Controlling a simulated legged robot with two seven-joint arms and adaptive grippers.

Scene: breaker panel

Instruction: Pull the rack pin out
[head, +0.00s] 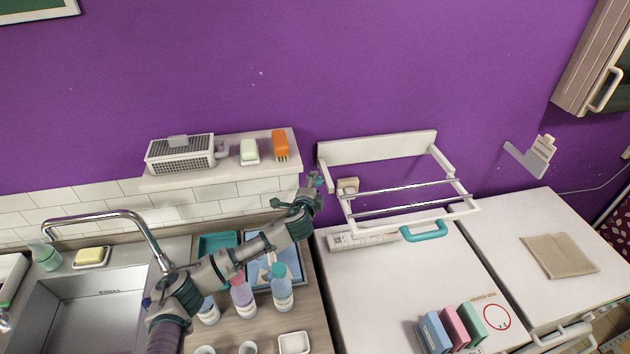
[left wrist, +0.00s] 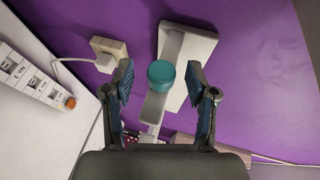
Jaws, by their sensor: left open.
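The rack pin shows as a round teal knob (left wrist: 161,74) in the left wrist view, on the end of the white rack bracket (left wrist: 190,55). In the head view the white rack (head: 380,148) is on the purple wall with two metal bars. My left gripper (head: 315,183) is at the rack's left end; the pin is hard to tell from the fingers there. In the left wrist view the left gripper (left wrist: 161,82) is open, one finger on each side of the knob, with gaps beside it. My right gripper is not in view.
A white strip (head: 365,240) with a teal handle (head: 425,231) lies below the rack on a white top. A shelf (head: 220,172) is left of the gripper. Bottles (head: 243,298) and a blue tray (head: 290,270) stand below my arm. A white wall socket (left wrist: 107,52) is near the left finger.

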